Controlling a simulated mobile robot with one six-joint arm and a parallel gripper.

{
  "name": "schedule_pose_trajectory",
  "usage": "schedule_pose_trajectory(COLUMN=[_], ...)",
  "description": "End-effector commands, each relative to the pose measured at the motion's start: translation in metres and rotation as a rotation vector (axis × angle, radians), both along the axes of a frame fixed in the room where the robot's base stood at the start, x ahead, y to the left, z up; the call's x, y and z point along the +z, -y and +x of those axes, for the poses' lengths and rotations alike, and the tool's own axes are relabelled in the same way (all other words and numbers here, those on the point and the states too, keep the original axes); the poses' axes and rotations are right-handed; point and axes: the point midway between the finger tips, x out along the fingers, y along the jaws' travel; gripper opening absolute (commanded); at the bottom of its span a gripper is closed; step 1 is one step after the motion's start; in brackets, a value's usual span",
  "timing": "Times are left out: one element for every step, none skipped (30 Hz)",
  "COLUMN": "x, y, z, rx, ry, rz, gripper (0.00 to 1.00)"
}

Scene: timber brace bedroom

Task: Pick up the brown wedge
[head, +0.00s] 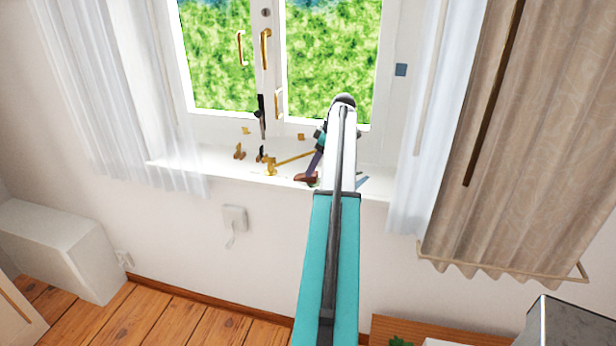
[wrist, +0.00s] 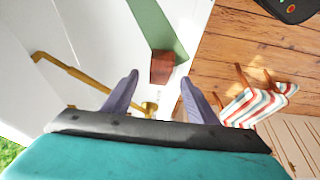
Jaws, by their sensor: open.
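The brown wedge (head: 303,177) lies near the front edge of the white windowsill in the head view. In the wrist view the brown wedge (wrist: 162,66) shows as a small reddish-brown block just beyond my fingertips, centred across the gap between them. My gripper (wrist: 160,80) is open, with its two purple fingers apart and nothing held. In the head view my gripper (head: 314,168) is at the wedge, partly hidden by my arm. I cannot tell whether the fingers touch the wedge.
A brass stay bar (head: 292,159) lies on the sill (head: 215,169) left of my gripper. Several small brass pieces stand farther left and behind. The window frame (head: 268,125) rises at the back, and a sheer curtain (head: 415,120) hangs to the right. Wooden floor (wrist: 240,50) lies below.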

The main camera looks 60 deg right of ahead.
Motion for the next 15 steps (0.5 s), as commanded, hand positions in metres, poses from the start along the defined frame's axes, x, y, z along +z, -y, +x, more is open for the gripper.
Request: schedule_pose_trajectory(x=[-0.002,-0.005,-0.008,-0.011,-0.015,-0.019,-0.021,-0.024,-0.027,-0.029,-0.03,-0.032,-0.032,-0.033,-0.033], y=[-0.002,-0.002,-0.002,-0.003,-0.003,-0.004,-0.004,-0.004,-0.004,-0.005,-0.005,-0.006,-0.006,-0.006,-0.006], z=[0.001,0.002,0.003,0.003,0.005,0.007,0.008,0.009,0.01,0.011,0.011,0.012,0.012,0.013,0.013], rx=[0.001,0.001,0.0,0.001,0.002,0.002,0.002,0.002,0.002,0.002,0.002,0.003,0.003,0.003,0.003], ry=[-0.001,-0.001,0.0,-0.001,-0.001,-0.001,-0.001,-0.001,0.0,-0.001,-0.001,-0.001,-0.001,-0.001,-0.001], rz=[0.002,0.002,0.001,0.002,0.001,0.001,0.001,0.0,0.0,0.0,0.0,-0.001,-0.001,-0.001,-0.001], gripper=[0.53,0.53,0.53,0.53,0.53,0.53,0.53,0.53,0.53,0.53,0.53,0.53,0.53,0.53,0.53])
